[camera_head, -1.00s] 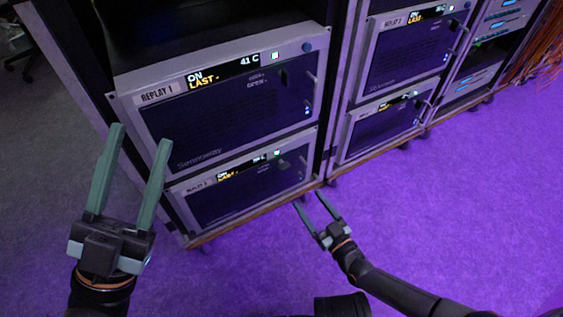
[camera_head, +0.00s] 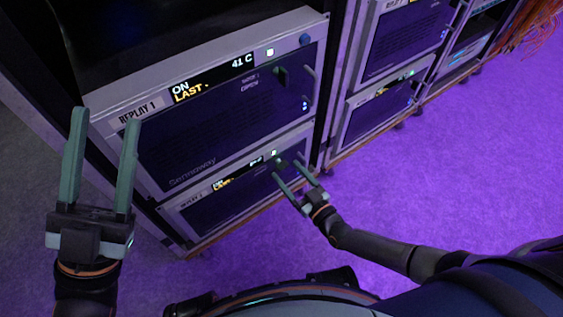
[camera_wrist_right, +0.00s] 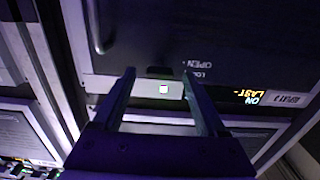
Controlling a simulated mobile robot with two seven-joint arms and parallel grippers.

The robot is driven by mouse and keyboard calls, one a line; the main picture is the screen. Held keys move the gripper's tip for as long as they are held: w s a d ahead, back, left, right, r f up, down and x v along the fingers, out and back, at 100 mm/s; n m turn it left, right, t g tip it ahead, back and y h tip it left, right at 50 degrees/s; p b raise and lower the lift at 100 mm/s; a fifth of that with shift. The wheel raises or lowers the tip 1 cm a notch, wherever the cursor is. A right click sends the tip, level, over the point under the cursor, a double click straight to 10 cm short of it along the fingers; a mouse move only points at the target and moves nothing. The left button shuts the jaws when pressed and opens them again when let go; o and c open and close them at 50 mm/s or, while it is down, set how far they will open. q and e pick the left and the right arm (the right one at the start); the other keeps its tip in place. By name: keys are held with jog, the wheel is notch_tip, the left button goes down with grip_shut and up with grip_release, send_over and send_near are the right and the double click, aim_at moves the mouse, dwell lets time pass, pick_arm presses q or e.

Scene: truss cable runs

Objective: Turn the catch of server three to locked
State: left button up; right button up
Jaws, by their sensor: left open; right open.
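The upper left server, labelled REPLAY 1 (camera_head: 215,120), has a screen reading ON, LAST and 41 C and a dark catch (camera_head: 281,76) beside small lettering. Below it is a second server (camera_head: 225,205) with a label too small to read surely. My right gripper (camera_head: 285,170) is open and empty in front of this lower server's right part, by its catch area. In the right wrist view, upside down, the open fingers (camera_wrist_right: 158,75) frame a small lit square and a dark catch-like shape near the word OPEN. The catch's angle is unclear. My left gripper (camera_head: 102,115) is open and empty, left of REPLAY 1.
More servers stand in the rack to the right (camera_head: 400,45), with one below (camera_head: 378,112). Metal handles (camera_head: 310,85) stick out from the fronts. Orange cables (camera_head: 525,25) hang at the far right. The purple carpet (camera_head: 440,190) is clear in front.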

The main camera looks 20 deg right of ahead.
jog(key=shift+w+a, duration=0.15)
jog(key=shift+w, duration=0.25)
grip_shut()
dwell(0.4)
